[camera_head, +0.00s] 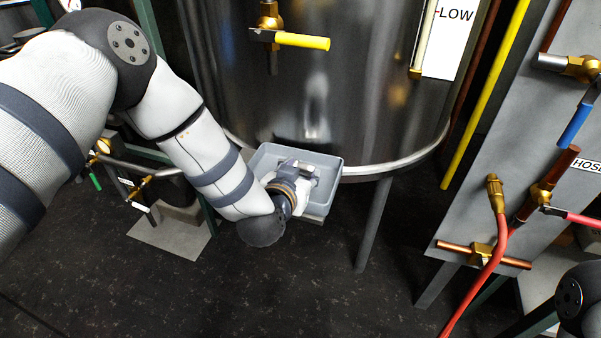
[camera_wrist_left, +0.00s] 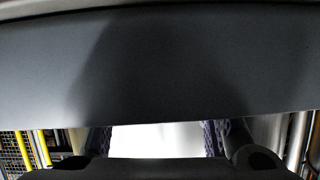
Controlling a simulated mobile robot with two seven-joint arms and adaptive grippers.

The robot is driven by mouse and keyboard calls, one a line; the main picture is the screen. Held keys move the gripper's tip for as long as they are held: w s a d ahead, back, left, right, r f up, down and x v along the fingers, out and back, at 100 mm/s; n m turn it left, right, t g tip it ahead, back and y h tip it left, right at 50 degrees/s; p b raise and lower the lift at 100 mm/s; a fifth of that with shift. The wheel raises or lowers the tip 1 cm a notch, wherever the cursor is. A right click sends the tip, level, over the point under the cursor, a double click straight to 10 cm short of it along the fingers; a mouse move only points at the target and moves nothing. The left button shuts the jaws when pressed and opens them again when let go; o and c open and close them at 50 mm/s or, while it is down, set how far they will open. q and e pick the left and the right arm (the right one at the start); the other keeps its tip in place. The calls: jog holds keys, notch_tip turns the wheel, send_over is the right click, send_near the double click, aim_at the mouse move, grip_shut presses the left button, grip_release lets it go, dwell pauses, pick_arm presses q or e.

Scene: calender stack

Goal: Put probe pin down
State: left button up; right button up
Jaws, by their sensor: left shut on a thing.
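My left gripper (camera_head: 305,178) reaches down into a grey open bin (camera_head: 262,160) that is against the front of the steel tank. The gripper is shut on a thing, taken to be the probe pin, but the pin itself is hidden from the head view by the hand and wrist. In the left wrist view the two fingers (camera_wrist_left: 160,140) stand apart with a bright white patch between them, and no pin can be made out. A wide dark grey surface (camera_wrist_left: 160,70) fills the upper part of that view. My right gripper is not in view.
The steel tank (camera_head: 320,90) rises behind the bin, with a yellow-handled valve (camera_head: 300,41) above. A tank leg (camera_head: 374,225) stands to the right. A grey panel (camera_head: 470,200) with valves and a red hose (camera_head: 490,265) is at the right. Dark floor (camera_head: 300,290) is open in front.

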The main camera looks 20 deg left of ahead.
pick_arm(q)
jog(key=shift+f, duration=0.3)
jog(key=o, duration=1.3)
jog(key=shift+o, duration=0.2)
jog(key=shift+f, duration=0.15)
